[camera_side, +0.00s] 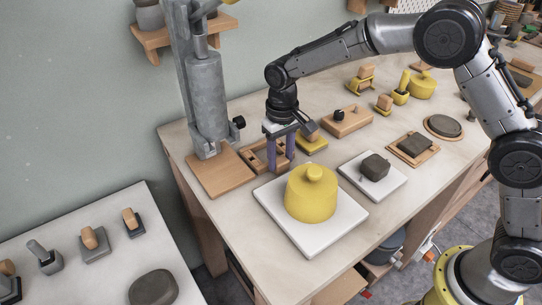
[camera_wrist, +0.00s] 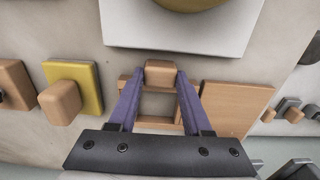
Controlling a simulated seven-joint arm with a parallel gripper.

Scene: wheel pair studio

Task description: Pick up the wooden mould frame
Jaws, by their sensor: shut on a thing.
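The wooden mould frame (camera_side: 254,157) is a light brown rectangular frame with openings, at the back left of the table in the side view. My gripper (camera_side: 280,163) points down at its right part, with two purple fingers. In the wrist view my gripper (camera_wrist: 161,75) is shut on a raised wooden block of the mould frame (camera_wrist: 158,122), one finger on each side. The fingers and palm hide parts of the frame. It appears to be at table level; I cannot tell whether it touches the table.
A wooden board (camera_side: 219,174) under a grey press (camera_side: 207,95) lies close to the left. A yellow block with a wooden handle (camera_side: 312,142) sits close on the right. A yellow lidded pot (camera_side: 311,196) on a white slab (camera_side: 340,229) stands in front.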

